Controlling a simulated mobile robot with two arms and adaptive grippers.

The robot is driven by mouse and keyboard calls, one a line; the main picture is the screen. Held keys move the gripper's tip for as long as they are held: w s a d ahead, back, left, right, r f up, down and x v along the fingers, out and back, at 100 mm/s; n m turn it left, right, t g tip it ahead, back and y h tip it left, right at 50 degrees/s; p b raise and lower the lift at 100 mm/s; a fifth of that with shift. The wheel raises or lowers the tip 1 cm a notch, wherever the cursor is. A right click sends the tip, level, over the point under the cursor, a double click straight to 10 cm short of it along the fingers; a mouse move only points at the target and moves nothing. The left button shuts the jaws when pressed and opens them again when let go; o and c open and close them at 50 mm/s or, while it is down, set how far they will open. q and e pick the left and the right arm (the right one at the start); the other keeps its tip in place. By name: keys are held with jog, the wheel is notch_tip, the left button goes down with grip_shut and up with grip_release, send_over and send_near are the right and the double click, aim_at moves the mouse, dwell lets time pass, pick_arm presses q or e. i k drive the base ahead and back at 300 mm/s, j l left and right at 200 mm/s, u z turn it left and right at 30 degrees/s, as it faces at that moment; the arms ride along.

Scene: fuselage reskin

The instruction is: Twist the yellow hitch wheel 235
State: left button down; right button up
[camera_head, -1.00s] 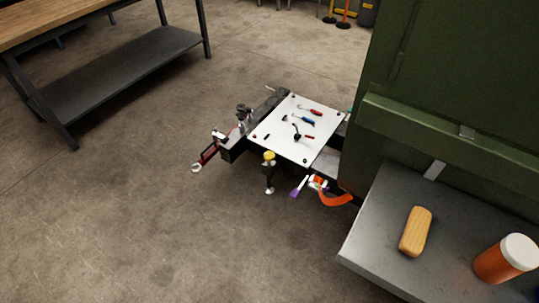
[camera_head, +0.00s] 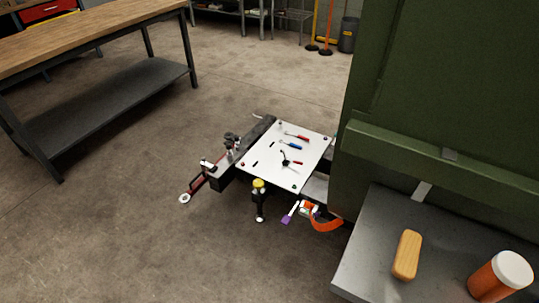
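The yellow hitch wheel (camera_head: 259,184) is a small yellow knob on top of a dark upright post in the middle of the camera_head view. The post stands beside the near edge of a white panel (camera_head: 285,152) on a dark low frame (camera_head: 228,169). A pale foot shows at the post's lower end, close to the floor. Neither of my grippers shows in this view, and nothing touches the wheel.
A green cabinet-like body (camera_head: 440,110) fills the right. A grey ledge (camera_head: 370,245) below it carries a wooden block (camera_head: 407,255) and an orange white-capped jar (camera_head: 500,276). A wooden-topped workbench (camera_head: 85,40) stands upper left. Concrete floor (camera_head: 110,240) is clear at lower left.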

aim_at(258, 184)
jog(key=u, duration=0.45)
jog(key=j+u, duration=0.1)
jog(key=u, duration=0.4)
jog(key=i+u, duration=0.1)
jog(key=u, duration=0.8)
jog(key=i+u, duration=0.1)
jog(key=u, duration=0.85)
jog(key=i+u, duration=0.1)
jog(key=u, duration=0.35)
jog(key=l+u, duration=0.55)
jog(key=l+z, duration=0.5)
jog(key=z, duration=0.25)
jog(key=i+l+z, duration=0.15)
jog(key=z, duration=0.2)
jog(key=l, duration=0.1)
